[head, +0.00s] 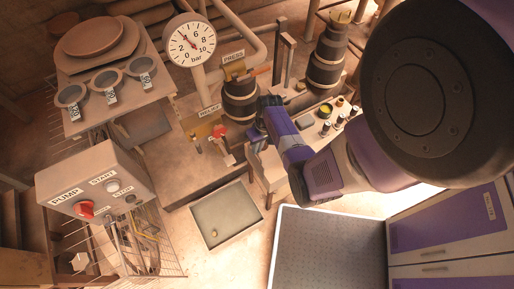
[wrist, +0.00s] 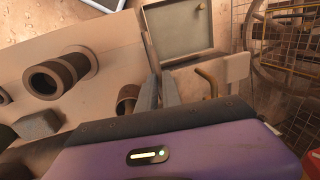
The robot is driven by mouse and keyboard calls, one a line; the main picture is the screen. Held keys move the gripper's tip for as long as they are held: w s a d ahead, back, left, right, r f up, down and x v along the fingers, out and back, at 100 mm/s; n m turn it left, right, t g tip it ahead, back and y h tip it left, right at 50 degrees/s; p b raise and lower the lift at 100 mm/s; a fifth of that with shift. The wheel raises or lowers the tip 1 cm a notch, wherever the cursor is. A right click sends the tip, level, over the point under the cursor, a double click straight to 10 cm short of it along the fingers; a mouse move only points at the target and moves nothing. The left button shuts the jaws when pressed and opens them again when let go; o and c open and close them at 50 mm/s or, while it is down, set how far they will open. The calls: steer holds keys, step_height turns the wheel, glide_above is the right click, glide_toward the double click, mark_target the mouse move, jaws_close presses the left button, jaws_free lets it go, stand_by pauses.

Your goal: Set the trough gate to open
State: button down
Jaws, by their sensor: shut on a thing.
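My gripper (head: 262,118) reaches down beside the dark ribbed cylinder (head: 240,98) at the press, at the edge of the bench. In the wrist view its grey fingers (wrist: 163,90) are close together, shut on a thin part mostly hidden between them. I cannot make out that part or read the trough gate's position. A bent brass handle (wrist: 208,82) stands free just right of the fingers, in front of a pale plate (wrist: 235,68). A shallow grey tray (head: 203,234) lies below the press; it also shows beyond the fingers in the wrist view (wrist: 178,27).
A red handle (head: 218,131) sits left of my gripper. Small jars (head: 326,110) stand on the bench to the right. A PUMP control box (head: 92,182) is at the left. Dark round stubs (wrist: 62,75) stick up left of the fingers.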

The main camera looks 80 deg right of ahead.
steer(key=c, duration=1.5)
jaws_free()
steer(key=shift+s+d+r, duration=0.15)
steer(key=shift+s+r, duration=0.05)
steer(key=shift+r, duration=1.1)
steer(key=shift+s+d+r, duration=0.15)
steer(key=shift+s+r, duration=0.05)
steer(key=shift+r, duration=1.05)
steer(key=shift+s+d+r, duration=0.15)
steer(key=shift+s+r, duration=0.05)
steer(key=shift+r, duration=1.1)
